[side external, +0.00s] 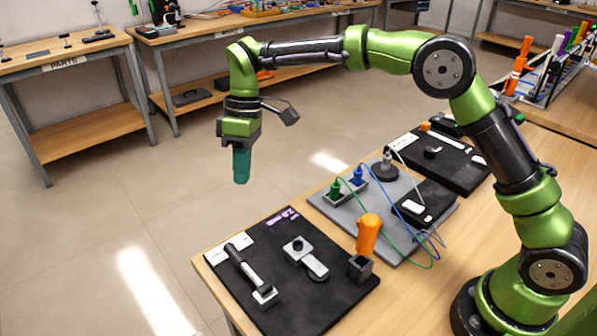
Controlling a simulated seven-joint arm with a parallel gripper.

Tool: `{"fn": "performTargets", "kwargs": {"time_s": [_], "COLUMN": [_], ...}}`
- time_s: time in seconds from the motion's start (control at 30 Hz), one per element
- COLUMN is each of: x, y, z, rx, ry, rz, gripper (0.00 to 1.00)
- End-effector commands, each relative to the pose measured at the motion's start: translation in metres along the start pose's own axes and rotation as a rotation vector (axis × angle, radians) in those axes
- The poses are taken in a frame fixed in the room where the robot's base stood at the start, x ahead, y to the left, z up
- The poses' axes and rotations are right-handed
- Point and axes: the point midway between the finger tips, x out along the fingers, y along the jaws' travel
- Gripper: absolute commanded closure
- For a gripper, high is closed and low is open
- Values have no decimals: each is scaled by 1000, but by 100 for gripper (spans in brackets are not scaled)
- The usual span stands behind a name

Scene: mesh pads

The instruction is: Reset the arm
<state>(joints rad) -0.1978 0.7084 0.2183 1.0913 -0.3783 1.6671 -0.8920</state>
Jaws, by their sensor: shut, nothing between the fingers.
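My gripper (241,168) is at the end of my green and black arm, in the upper left of the side external view. It points down, with its teal fingers together and nothing between them. It hangs in the air, beyond the left edge of the wooden table (452,268) in the picture, with floor behind it. It touches nothing. The arm stretches from its base at the lower right, up and over to the left.
A black pad (330,305) holds several fixtures and an orange-handled tool (368,233). A grey board (330,212) carries green and blue plugs with cables. Another black pad (462,170) lies behind. Workbenches (75,62) stand at the back. The air around my gripper is clear.

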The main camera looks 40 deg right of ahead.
Motion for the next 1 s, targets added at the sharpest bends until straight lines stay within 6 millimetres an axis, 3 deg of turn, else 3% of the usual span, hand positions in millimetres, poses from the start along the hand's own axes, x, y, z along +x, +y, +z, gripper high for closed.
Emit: {"fn": "performTargets", "kwargs": {"time_s": [0.1,0.33,0.5,0.7,0.83,1.0], "x": [-27,-61,-72,-69,-66,-76], "y": [-3,-10,-19,-33,-42,-48], "z": [36,117,182,251,281,294], "rx": [174,505,722,908,947,950], "ry": [68,244,398,580,662,739], "rz": [73,160,185,186,184,192], "gripper": [100,100,100,100,100,100]}}
